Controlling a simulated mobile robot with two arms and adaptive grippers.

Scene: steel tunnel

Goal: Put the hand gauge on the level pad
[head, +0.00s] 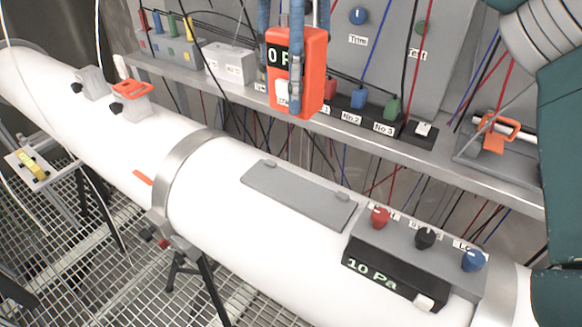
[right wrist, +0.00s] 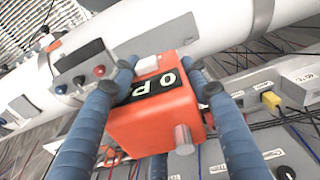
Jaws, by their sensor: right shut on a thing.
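The hand gauge (head: 312,72) is an orange box with a dark display. It also shows in the right wrist view (right wrist: 155,128). My right gripper (head: 290,82) has blue fingers shut on its sides and holds it in the air, in front of the shelf in the head view. The level pad (head: 298,196) looks to be the flat grey plate with small tabs on top of the white tube. It is bare, and the gauge is above and apart from it. My left gripper is not in view.
A console (head: 415,265) reading 10 Pa, with red, black and blue knobs, stands right of the pad. A metal clamp ring (head: 180,180) circles the tube to its left. The shelf (head: 215,85) behind carries boxes, plugs and cables. Thin cables hang around the gauge.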

